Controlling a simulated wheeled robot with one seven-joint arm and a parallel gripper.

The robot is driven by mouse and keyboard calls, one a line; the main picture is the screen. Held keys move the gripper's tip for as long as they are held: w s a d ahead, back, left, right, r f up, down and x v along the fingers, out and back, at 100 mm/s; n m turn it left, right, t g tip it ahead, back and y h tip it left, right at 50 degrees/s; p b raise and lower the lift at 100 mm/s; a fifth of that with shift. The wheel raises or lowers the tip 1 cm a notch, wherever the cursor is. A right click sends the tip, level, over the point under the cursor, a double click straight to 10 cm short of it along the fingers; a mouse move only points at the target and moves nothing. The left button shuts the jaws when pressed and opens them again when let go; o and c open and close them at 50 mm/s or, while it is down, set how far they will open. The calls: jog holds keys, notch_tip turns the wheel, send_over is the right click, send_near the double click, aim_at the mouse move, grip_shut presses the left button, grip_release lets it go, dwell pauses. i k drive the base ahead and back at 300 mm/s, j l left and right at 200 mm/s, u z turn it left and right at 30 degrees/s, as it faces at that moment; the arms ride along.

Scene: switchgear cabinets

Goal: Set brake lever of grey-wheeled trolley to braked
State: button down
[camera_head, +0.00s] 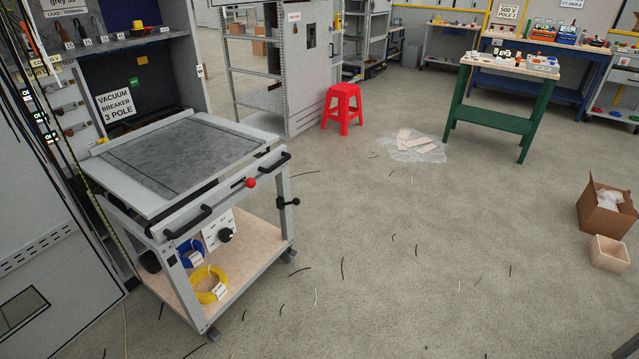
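A grey trolley (185,195) with a flat dark-topped deck stands at the left, against an open cabinet. Its small casters (213,335) look grey, though they are dark and small here. A red ball knob (250,183) sits on the front rail between two black handles (192,222). A black lever or handle (288,203) sticks out from the right front post. A black rotary knob (225,235) is on a white plate under the deck. I cannot tell which of these is the brake lever, or its setting. My gripper is not in view.
The trolley's lower shelf holds a yellow coil (208,284) and a blue coil (190,252). A red stool (342,108), a green-legged table (500,105) and a cardboard box (605,208) stand farther off. The floor right of the trolley is open, with scattered cable scraps.

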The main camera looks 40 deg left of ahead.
aim_at(296, 202)
jog(key=i+j, duration=0.1)
jog(key=i, duration=0.6)
jog(key=i+j, duration=0.1)
jog(key=i, duration=0.65)
jog(key=i+j+u, duration=0.45)
jog(key=i+j, duration=0.15)
jog(key=j+u, duration=0.15)
jog(key=j, duration=0.25)
jog(key=i+j+u, duration=0.1)
jog(key=j, duration=0.25)
jog(key=i+j+u, duration=0.15)
jog(key=j, duration=0.25)
